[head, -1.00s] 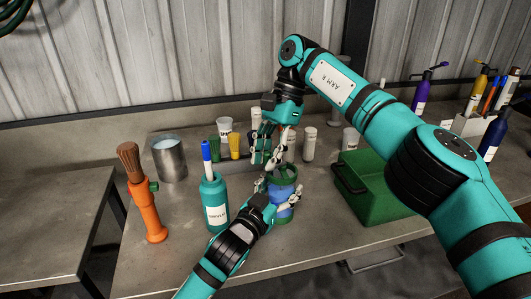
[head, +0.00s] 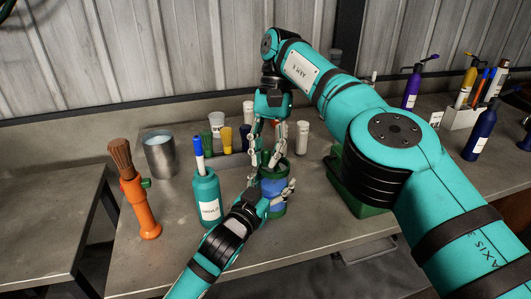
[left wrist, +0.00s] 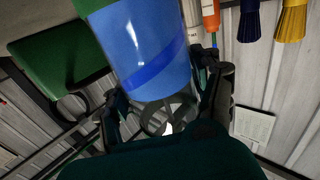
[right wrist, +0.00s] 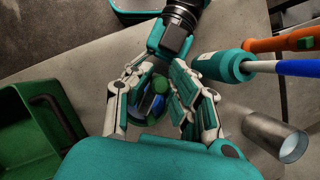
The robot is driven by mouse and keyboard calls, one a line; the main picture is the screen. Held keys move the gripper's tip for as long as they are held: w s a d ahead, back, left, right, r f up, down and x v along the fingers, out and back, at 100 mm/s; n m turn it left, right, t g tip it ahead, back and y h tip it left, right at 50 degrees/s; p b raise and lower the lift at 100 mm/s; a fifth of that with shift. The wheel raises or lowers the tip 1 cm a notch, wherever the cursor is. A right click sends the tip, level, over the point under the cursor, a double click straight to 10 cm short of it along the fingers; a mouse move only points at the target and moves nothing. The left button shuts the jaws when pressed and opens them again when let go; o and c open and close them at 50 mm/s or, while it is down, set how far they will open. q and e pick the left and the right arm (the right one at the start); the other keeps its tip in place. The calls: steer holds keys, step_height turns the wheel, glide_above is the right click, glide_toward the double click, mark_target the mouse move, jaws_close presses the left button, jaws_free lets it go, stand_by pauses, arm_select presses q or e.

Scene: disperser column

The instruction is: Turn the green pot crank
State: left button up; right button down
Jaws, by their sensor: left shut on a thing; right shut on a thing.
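The pot (head: 272,187), a green cylinder with a blue band, stands upright near the front of the bench; its blue side fills the top of the left wrist view (left wrist: 140,50). My left gripper (head: 274,199) is shut around its lower side from the front left. My right gripper (head: 266,161) points down over the pot's top and is shut on the crank. In the right wrist view a small green part (right wrist: 160,84), seemingly the crank, shows between the fingers. The fingers hide most of the crank.
A teal bottle with a blue marker (head: 207,198) stands just left of the pot. An orange-handled brush (head: 141,207) and a metal cup (head: 160,157) are further left. A green bin (head: 346,187) is right, partly behind my right arm. White bottles (head: 302,138) stand behind.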

steer(key=shift+w, duration=0.1)
steer(key=c, duration=1.2)
jaws_free()
steer(key=shift+c, duration=0.2)
steer(key=shift+a+f+m, duration=0.1)
steer(key=shift+a+m, duration=0.05)
steer(key=shift+m, duration=0.15)
